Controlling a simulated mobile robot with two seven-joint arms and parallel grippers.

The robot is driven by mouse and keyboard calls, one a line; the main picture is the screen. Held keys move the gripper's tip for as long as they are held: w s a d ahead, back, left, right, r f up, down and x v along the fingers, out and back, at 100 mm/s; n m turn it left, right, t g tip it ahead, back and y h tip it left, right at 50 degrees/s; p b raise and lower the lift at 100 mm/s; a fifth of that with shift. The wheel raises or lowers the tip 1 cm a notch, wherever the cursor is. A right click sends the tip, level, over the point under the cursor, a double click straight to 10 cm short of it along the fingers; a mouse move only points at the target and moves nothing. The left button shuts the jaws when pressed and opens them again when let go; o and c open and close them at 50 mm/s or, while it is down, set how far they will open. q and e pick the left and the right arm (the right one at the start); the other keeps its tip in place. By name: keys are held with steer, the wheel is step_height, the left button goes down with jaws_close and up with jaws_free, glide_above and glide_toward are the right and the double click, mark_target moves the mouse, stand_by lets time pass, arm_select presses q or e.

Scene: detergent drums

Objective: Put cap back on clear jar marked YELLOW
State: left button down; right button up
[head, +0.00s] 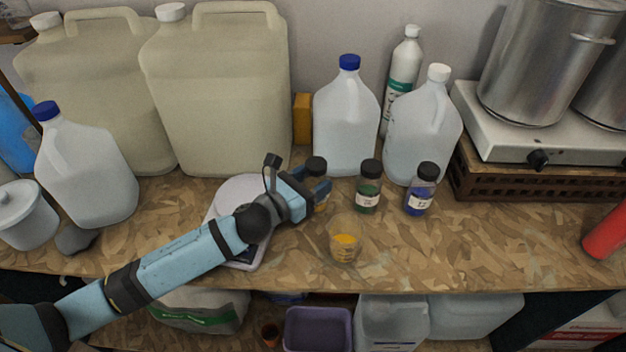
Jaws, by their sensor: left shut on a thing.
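My right gripper is not in view.
A green jar (367,191) and a blue jar (417,194), both black-capped, stand to the right. My arm crosses a white scale (232,193). Large jugs line the back.

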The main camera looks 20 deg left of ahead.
arm_select(q)
steer(key=shift+f, duration=0.1)
steer(key=shift+c, duration=1.7)
jaws_free()
steer(key=shift+s+a, duration=0.1)
steer(key=shift+s, duration=0.15)
steer(key=b+v, duration=0.2)
steer(key=v, duration=0.9)
steer(key=shift+s+a, duration=0.1)
steer(key=shift+s, duration=0.15)
